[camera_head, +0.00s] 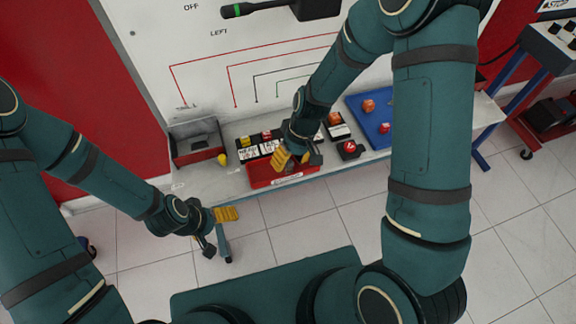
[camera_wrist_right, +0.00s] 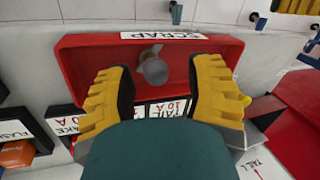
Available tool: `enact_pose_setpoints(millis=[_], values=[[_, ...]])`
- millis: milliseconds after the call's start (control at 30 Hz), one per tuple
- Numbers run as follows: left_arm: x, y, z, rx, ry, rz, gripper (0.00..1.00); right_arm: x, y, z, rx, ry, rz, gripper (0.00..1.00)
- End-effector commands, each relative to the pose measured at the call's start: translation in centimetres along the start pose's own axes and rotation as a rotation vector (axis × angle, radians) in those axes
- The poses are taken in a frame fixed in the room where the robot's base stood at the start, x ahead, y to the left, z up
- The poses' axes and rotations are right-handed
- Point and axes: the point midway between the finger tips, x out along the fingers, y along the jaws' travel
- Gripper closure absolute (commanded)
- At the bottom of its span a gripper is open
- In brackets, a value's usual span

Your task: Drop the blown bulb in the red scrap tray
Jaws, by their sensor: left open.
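The red scrap tray (camera_head: 256,181) sits at the front of the bench. Its SCRAP label and red inside show in the right wrist view (camera_wrist_right: 92,57). A grey bulb (camera_wrist_right: 154,68) shows against the tray's inside, between my right fingers but apart from both. I cannot tell whether it rests on the tray floor. In the head view the bulb is not clearly visible. My right gripper (camera_head: 291,160) is over the tray with its yellow-padded fingers spread open. My left gripper (camera_head: 224,232) is open and empty, in front of the bench and low at the left.
A grey open box (camera_head: 198,146) with a red front stands left of the tray. Behind the tray are labelled black holders (camera_head: 247,151) with red parts. A blue mat (camera_head: 371,127) with orange parts lies at the right. A black unit with a red top (camera_head: 350,149) is between.

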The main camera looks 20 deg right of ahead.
Motion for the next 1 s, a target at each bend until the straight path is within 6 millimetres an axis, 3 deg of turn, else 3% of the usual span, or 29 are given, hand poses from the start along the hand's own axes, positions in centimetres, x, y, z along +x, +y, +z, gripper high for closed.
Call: enact_pose_setpoints(millis=[367, 800, 1000], values=[[0.0, 0.0, 0.0, 0.0, 0.0, 0.0, 0.14, -0.6, 0.0, -0.1, -0.001, 0.002, 0.0, 0.48], [0.0, 0.0, 0.0, 0.0, 0.0, 0.0, 0.14, -8.7, 0.0, -0.1, -0.002, 0.006, 0.001, 0.48], [0.0, 0.0, 0.0, 0.0, 0.0, 0.0, 0.14, -11.3, 0.0, 0.0, 0.0, 0.002, 0.0, 0.48]])
